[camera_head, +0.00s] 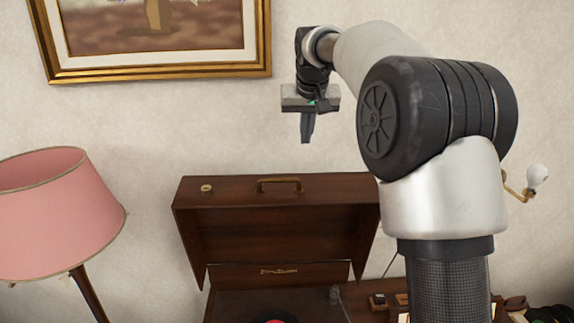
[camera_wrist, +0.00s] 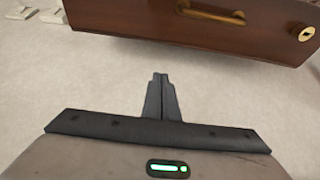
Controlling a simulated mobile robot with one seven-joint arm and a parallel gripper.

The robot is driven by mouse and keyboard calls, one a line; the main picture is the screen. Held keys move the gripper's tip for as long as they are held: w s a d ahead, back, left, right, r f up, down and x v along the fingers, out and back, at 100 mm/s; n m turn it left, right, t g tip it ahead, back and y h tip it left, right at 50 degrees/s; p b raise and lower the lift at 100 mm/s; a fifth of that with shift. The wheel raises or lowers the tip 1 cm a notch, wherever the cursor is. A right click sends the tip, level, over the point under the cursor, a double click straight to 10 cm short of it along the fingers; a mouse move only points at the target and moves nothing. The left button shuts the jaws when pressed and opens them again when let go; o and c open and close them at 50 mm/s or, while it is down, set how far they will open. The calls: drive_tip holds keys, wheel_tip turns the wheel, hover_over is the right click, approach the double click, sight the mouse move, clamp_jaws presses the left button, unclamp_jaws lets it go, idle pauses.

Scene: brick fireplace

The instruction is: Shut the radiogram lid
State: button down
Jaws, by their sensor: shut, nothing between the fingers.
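The radiogram lid (camera_head: 275,217) is dark wood and stands raised and open in the head view, with a brass handle (camera_head: 279,185) and a round brass lock (camera_head: 206,188) on its upper face. My arm hides its right end. Below it is the radiogram body (camera_head: 235,303), with part of a red-labelled record (camera_head: 272,320) at the bottom edge. My gripper (camera_head: 307,138) is shut and empty, pointing down above the lid and apart from it. In the wrist view my closed fingers (camera_wrist: 160,80) show against the pale wall, with the lid (camera_wrist: 235,40) and its handle (camera_wrist: 211,13) across the top.
A pink lampshade (camera_head: 60,213) stands at the left. A gold-framed picture (camera_head: 160,71) hangs on the wall at the upper left. A brass wall lamp (camera_head: 520,187) is at the right, behind my arm. The wall between the picture and the lid is clear.

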sight(303, 174)
drive_tip(key=f, duration=0.3)
drive_tip(key=w+f, duration=0.1)
drive_tip(key=f, duration=0.2)
drive_tip(key=w+f, duration=0.1)
drive_tip(key=f, duration=0.2)
drive_tip(key=shift+w+a+f+p, duration=0.2)
drive_tip(key=shift+w+p, duration=0.05)
drive_tip(key=shift+p, duration=0.05)
drive_tip(key=shift+s+f, duration=0.15)
drive_tip(key=shift+s, duration=0.2)
drive_tip(key=shift+f, duration=0.15)
